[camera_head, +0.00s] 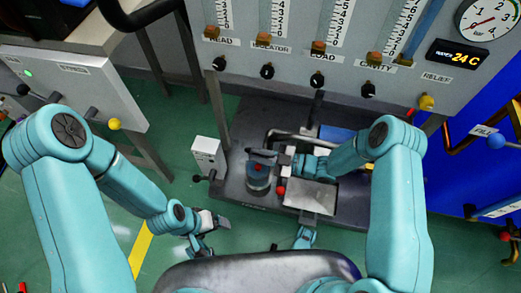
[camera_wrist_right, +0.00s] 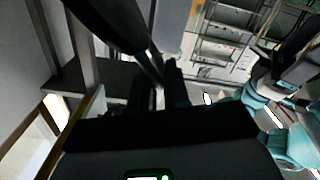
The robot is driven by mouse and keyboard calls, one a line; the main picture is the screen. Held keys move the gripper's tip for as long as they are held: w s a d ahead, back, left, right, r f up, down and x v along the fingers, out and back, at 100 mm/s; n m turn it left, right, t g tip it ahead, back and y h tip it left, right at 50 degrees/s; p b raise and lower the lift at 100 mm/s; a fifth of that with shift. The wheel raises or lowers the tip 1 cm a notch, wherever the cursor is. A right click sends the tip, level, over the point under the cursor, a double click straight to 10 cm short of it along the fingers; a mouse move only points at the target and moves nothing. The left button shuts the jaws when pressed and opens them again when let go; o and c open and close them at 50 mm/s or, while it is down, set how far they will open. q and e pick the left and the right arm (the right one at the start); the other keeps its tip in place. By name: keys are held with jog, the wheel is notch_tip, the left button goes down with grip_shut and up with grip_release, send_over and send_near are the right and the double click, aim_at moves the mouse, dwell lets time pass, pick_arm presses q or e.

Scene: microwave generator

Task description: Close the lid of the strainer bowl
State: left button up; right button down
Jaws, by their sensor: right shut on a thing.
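A dark round pot (camera_head: 258,180), which looks like the strainer bowl, stands on the dark base in the middle of the head view. A small red spot shows on its top. I cannot clearly tell its lid or how far that is open. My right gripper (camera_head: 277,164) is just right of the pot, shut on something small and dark. In the right wrist view its dark fingers (camera_wrist_right: 160,92) close around a thin dark bar. My left gripper (camera_head: 212,222) hangs low, left of the base and apart from the pot; its jaw opening is unclear.
A bent metal pipe (camera_head: 290,136) runs behind the pot. A red ball knob (camera_head: 281,190) and a grey plate (camera_head: 310,196) lie to its right. A white box (camera_head: 208,155) with a lever stands left. The gauge panel (camera_head: 300,65) rises behind. Green floor is free at left.

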jog(key=shift+s+f, duration=0.2)
jog(key=shift+s, duration=0.05)
jog(key=c, duration=1.2)
grip_release()
jog(key=shift+d+r, duration=0.1)
jog(key=shift+d, duration=0.2)
jog(key=p+v, duration=0.2)
jog(key=v, duration=1.3)
jog(key=shift+s+d, duration=0.2)
jog(key=shift+d, duration=0.05)
jog(key=shift+c, duration=0.3)
